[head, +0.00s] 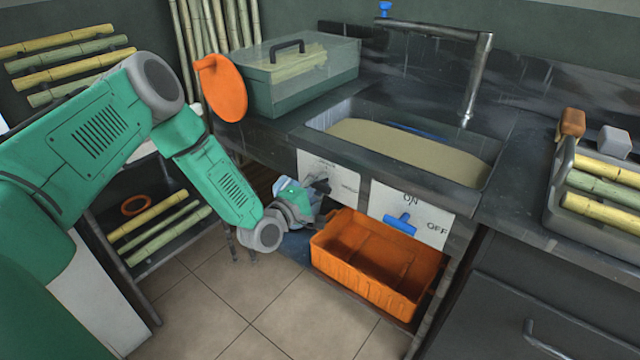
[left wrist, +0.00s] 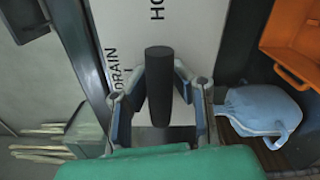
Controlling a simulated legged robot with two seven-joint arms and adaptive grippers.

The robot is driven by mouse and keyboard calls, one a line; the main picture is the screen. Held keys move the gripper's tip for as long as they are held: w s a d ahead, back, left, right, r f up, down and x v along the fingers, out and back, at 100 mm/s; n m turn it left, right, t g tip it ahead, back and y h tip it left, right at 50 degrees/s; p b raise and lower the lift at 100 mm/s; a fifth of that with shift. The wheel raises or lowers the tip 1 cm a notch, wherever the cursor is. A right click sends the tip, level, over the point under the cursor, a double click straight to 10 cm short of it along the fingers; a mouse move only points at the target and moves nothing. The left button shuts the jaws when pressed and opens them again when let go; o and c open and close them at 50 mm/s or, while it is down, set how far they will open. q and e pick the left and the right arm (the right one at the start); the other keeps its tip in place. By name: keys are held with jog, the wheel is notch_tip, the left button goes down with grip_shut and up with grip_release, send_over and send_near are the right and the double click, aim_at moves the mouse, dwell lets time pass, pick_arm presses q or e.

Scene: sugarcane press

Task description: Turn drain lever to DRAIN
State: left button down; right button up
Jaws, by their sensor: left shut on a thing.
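The drain lever (left wrist: 158,88) is a dark bar in the left wrist view, in front of a white label plate (left wrist: 128,30). DRAIN reads sideways at the plate's left, and a cut-off word starting HO is at its top. My left gripper (left wrist: 160,100) has its fingers on both sides of the lever and is shut on it. In the head view my left gripper (head: 316,196) is at the plate (head: 320,170) under the sink's left front, and its fingers mostly hide the lever. Which mark the lever points to is unclear. My right gripper is out of view.
A second plate with a blue ON/OFF lever (head: 400,223) is just to the right. An orange crate (head: 375,262) stands below the counter, close to my gripper. The sink (head: 400,150) holds murky liquid. A blue jug (left wrist: 262,108) is right of the fingers.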

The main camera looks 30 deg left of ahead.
pick_arm(q)
jog(key=shift+a+f, duration=0.15)
jog(key=shift+m, duration=0.3)
jog(key=m, duration=0.3)
jog(key=shift+m+p, duration=0.3)
jog(key=m, duration=0.4)
jog(key=shift+m+p, duration=0.3)
jog(key=shift+p, duration=0.1)
jog(key=m+p, duration=0.1)
jog(key=m, duration=0.3)
jog(key=shift+m+p, duration=0.45)
jog(key=shift+m, duration=1.95)
jog(key=c, duration=1.3)
grip_release()
jog(key=shift+s, duration=0.1)
jog(key=shift+c, duration=0.2)
